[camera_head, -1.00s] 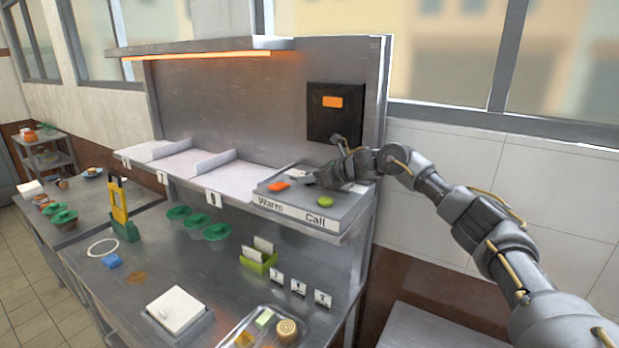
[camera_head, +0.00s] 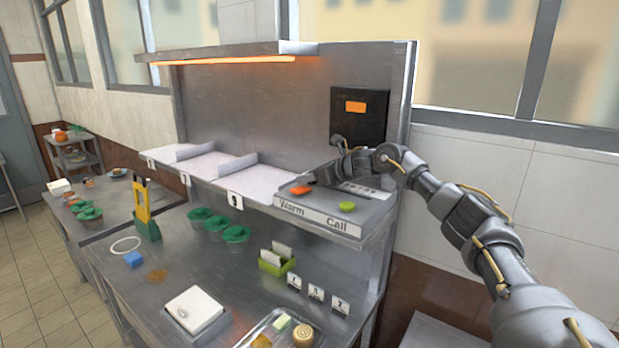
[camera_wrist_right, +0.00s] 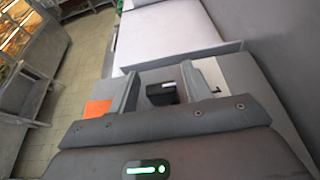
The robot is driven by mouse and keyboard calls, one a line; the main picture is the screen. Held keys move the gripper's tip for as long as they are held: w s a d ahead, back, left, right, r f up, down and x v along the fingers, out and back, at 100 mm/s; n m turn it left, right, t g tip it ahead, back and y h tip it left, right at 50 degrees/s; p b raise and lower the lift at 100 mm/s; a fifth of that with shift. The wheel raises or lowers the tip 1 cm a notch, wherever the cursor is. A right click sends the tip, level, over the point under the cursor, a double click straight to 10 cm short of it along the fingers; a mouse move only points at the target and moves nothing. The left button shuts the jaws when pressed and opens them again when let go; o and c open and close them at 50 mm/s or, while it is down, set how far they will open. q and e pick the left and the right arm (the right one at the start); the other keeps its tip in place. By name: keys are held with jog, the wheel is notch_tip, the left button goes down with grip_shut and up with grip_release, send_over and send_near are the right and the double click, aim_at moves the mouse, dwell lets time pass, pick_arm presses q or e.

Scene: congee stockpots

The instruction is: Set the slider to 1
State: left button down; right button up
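My right gripper (camera_head: 328,174) is over the panel's back part, behind the orange button. In the right wrist view, a black block (camera_wrist_right: 161,93), seemingly the slider knob, lies between the fingers of my right gripper (camera_wrist_right: 162,88), with visible gaps on both sides. The slider's marks are too small to read. My left gripper is out of view.
A black wall box with an orange display (camera_head: 356,107) is behind the panel. Pale shelf bays (camera_head: 250,182) lie to the left. The counter below holds green cups (camera_head: 216,227), a white box (camera_head: 196,309) and a tray (camera_head: 250,336).

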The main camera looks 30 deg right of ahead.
jog(key=shift+s+d, duration=0.1)
jog(key=shift+s, duration=0.05)
jog(key=shift+s+d+b, duration=0.15)
jog(key=shift+s+b, duration=0.1)
jog(key=shift+b, duration=0.1)
notch_tip(320, 180, up, 3)
jog(key=b, duration=0.3)
send_over(339, 192)
jog(key=shift+w+r, duration=0.2)
jog(key=shift+w, duration=0.05)
jog(key=shift+s+r+b, duration=0.3)
jog(key=shift+s, duration=0.1)
